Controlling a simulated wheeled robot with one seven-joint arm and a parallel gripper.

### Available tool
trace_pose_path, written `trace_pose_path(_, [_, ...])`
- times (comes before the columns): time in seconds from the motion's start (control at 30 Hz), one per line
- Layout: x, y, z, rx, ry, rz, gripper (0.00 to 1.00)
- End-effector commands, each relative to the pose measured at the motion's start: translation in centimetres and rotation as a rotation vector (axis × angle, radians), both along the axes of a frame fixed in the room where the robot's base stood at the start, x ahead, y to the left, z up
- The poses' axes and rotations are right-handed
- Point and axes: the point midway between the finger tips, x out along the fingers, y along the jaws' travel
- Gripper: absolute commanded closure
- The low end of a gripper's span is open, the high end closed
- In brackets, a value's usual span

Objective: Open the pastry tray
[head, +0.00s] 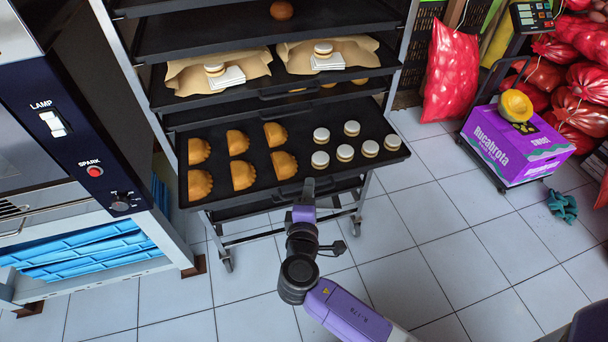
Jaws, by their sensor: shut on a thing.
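The pastry tray (304,155) is a black tray in the wheeled rack in the head view. It sticks out in front of the shelves above it. Several golden half-moon pastries (243,174) lie on its left side, and several small round layered cookies (345,153) lie on its right. My gripper (308,188) is at the middle of the tray's front edge, shut on the tray handle (288,193). The gripper's fingers are small in the view, and they and my wrist hide part of the handle.
Upper rack shelves (205,45) hold paper-lined goods. A dark oven (75,125) stands close on the left. A purple box (510,145) on a trolley and red sacks (452,75) stand at the right. The tiled floor (430,240) in front is largely clear.

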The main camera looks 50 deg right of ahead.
Motion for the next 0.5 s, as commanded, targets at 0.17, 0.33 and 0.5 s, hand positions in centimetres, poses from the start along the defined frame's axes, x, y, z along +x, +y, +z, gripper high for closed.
trace_pose_path(0.17, [-4.4, 3.0, -1.2, 0.013, 0.024, 0.007, 1.0])
trace_pose_path(0.33, [-7.8, 5.3, -1.1, 0.012, 0.022, 0.006, 1.0])
trace_pose_path(0.5, [-10.4, 7.1, -1.1, 0.012, 0.022, 0.006, 1.0])
